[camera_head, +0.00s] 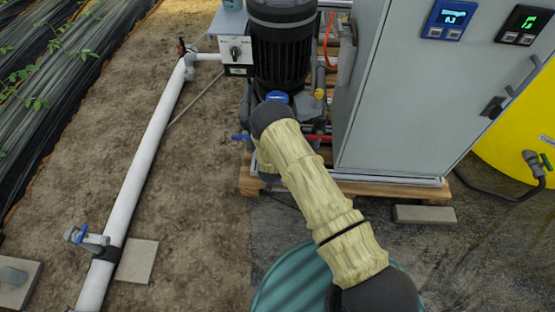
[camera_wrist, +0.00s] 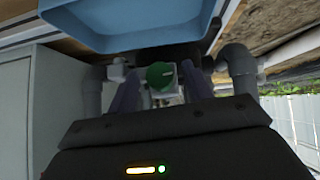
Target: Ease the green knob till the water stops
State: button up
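The green knob (camera_wrist: 160,75) shows in the wrist view, just above the centre, on a pale valve body among grey pipes. My gripper (camera_wrist: 160,90) is open, with one dark finger on each side of the knob. A gap seems to show between fingers and knob, but I cannot tell whether either touches. In the head view my arm reaches down to the foot of the black pump (camera_head: 282,45) and hides the green knob and my gripper. I see no water in either view.
A grey cabinet (camera_head: 400,90) stands right of the pump on a wooden pallet (camera_head: 250,183). A blue handle (camera_head: 240,137) and a red handle (camera_head: 318,137) flank my arm. A light blue tray (camera_wrist: 130,25) hangs close in the wrist view. A white pipe (camera_head: 140,180) runs along bare soil.

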jog(key=p+v, duration=0.6)
jog(key=v, duration=1.1)
jog(key=shift+r, duration=0.15)
